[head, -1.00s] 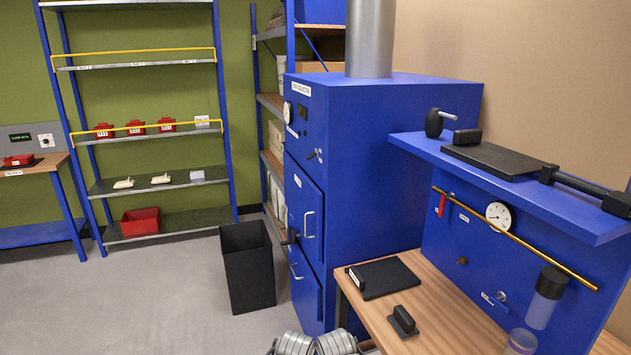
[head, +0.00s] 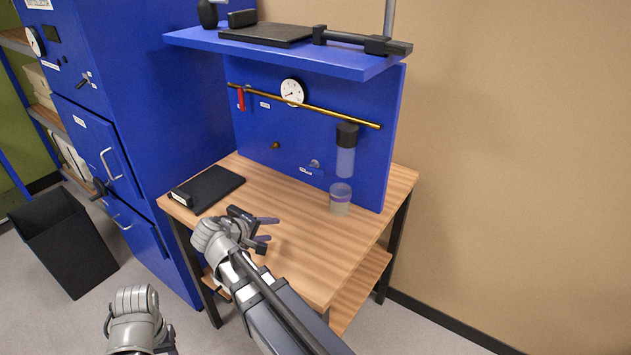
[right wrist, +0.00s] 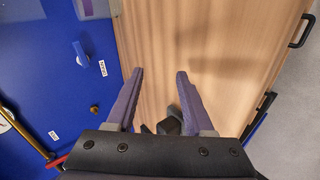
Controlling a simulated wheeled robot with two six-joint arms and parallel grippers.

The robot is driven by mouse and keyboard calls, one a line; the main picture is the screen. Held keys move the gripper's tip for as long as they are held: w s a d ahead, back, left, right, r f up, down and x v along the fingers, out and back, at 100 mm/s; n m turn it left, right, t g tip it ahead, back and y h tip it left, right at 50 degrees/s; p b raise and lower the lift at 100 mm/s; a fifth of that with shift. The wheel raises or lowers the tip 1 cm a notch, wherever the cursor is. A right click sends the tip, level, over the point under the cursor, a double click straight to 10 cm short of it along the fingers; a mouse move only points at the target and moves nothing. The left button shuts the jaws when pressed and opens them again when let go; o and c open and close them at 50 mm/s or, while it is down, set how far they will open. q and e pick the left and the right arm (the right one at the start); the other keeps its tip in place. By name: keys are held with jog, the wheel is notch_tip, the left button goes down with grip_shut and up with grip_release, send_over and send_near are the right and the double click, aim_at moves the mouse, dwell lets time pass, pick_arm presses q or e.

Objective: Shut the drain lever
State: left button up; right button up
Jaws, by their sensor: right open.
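The drain lever seems to be the small grey lever (head: 315,163) low on the blue panel, beside a white label too small to read. It also shows in the right wrist view as a blue-grey handle (right wrist: 80,53), left of my fingers. My right gripper (head: 268,230) is open and empty above the wooden bench, in front of the panel and apart from the lever. Its two purple-grey fingers (right wrist: 160,76) stand apart in the right wrist view. My left gripper (head: 165,341) is low at the left, mostly hidden by its own wrist; its jaws are unclear.
A clear filter bowl (head: 345,160) hangs above a cup (head: 341,201) right of the lever. A brass pipe (head: 310,107) with a red handle (head: 241,99) crosses the panel. A black pad (head: 214,190) lies on the bench (head: 325,245). A shelf (head: 350,68) overhangs. A dark block (right wrist: 172,120) shows between my fingers.

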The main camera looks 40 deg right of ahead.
aim_at(317, 173)
jog(key=w+d+h+b, duration=0.1)
jog(key=d, duration=0.2)
jog(key=w+d+h+b, duration=0.1)
jog(key=d, duration=0.2)
jog(key=w+d+h+b, duration=0.1)
jog(key=d, duration=0.1)
jog(key=shift+w+d+r+t+h+b, duration=0.2)
jog(key=shift+w+d+t+h+b, duration=0.1)
jog(key=shift+w+d+t+b, duration=0.1)
jog(key=d+r+h+b, duration=0.1)
jog(key=d, duration=0.1)
jog(key=w+d+r+n+h+b, duration=0.1)
jog(key=d, duration=0.1)
jog(key=w+d+r+n+t+h+b, duration=0.1)
jog(key=d, duration=0.1)
jog(key=shift+d+r, duration=0.35)
jog(key=shift+r, duration=0.05)
pick_arm(q)
notch_tip(317, 173, down, 9)
jog(key=shift+d, duration=0.25)
pick_arm(e)
jog(key=shift+h, duration=0.3)
jog(key=shift+r+x, duration=0.1)
jog(key=shift+x, duration=1.9)
jog(key=shift+r+x, duration=0.15)
jog(key=shift+x, duration=1.8)
pick_arm(q)
jog(key=shift+w+r, duration=0.1)
pick_arm(e)
grip_shut()
